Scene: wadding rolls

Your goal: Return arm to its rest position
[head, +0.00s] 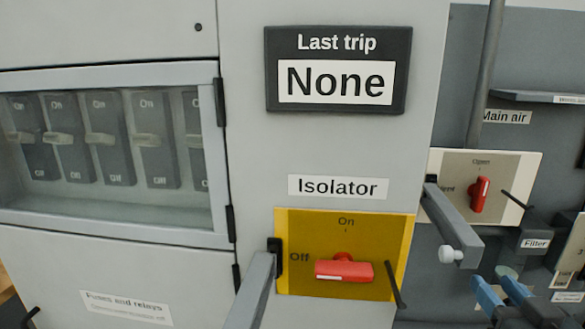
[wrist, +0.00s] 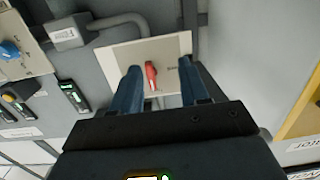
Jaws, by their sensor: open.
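My gripper (head: 498,297) shows at the lower right of the head view, with two blue fingers apart and nothing between them. In the wrist view my gripper (wrist: 160,92) is open, its fingers pointing toward a cream plate (wrist: 118,57) with a red valve handle (wrist: 151,75). The handle appears between the fingers in the picture, but I see no contact. In the head view the same red handle (head: 480,194) stands near upright, toward the "Open" mark on its plate (head: 520,172), above and apart from my gripper.
A grey cabinet carries a yellow isolator plate (head: 310,225) with a red knob (head: 344,270) lying level. Bar-like levers (head: 250,290) and (head: 455,228) jut out beside both plates. A filter box (head: 533,241) and labelled parts crowd the right side. Breaker switches (head: 105,140) sit behind a window.

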